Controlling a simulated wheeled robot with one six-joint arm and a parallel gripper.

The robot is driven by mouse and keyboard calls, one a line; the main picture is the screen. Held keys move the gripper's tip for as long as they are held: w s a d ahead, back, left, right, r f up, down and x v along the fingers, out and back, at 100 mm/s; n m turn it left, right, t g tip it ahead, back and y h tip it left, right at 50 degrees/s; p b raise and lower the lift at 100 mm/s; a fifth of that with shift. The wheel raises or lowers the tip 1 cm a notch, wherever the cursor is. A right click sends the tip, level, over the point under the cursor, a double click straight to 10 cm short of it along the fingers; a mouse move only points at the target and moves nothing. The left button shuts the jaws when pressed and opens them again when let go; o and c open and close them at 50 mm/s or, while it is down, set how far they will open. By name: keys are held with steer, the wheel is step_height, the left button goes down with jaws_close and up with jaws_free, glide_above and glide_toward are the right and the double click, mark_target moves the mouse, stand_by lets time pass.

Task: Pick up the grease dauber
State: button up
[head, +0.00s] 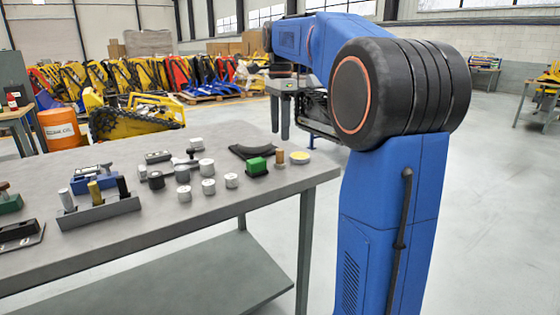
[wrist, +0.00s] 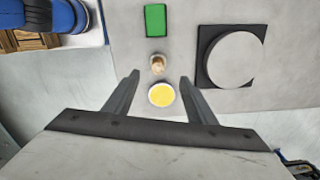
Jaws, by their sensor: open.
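A small upright tan wooden peg, which looks like the grease dauber (head: 280,158), stands on the grey workbench (head: 250,196) near its right end. In the wrist view the dauber (wrist: 157,64) is seen from above, just beyond my fingertips. A shallow round tin with a yellow top (head: 299,157) is beside it; in the wrist view the yellow tin (wrist: 161,95) lies between my fingers in the picture. My gripper (head: 281,136) is open and empty, pointing down above the bench's far right end; its fingers also show in the wrist view (wrist: 160,75).
A green block (head: 257,166) sits left of the dauber. A dark plate with a round disc (wrist: 232,58) lies to the right in the wrist view. Several grey cylinders (head: 208,186) and a grey rack with pegs (head: 98,210) occupy the bench's left and middle.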

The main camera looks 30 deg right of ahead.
mark_target(280, 149)
step_height(280, 149, down, 5)
steer(key=shift+r, duration=0.2)
steer(key=shift+s+f, duration=0.15)
steer(key=shift+f, duration=1.15)
steer(key=shift+s+f, duration=0.1)
steer(key=shift+f, duration=1.2)
steer(key=shift+c, duration=0.6)
steer(key=c, duration=1)
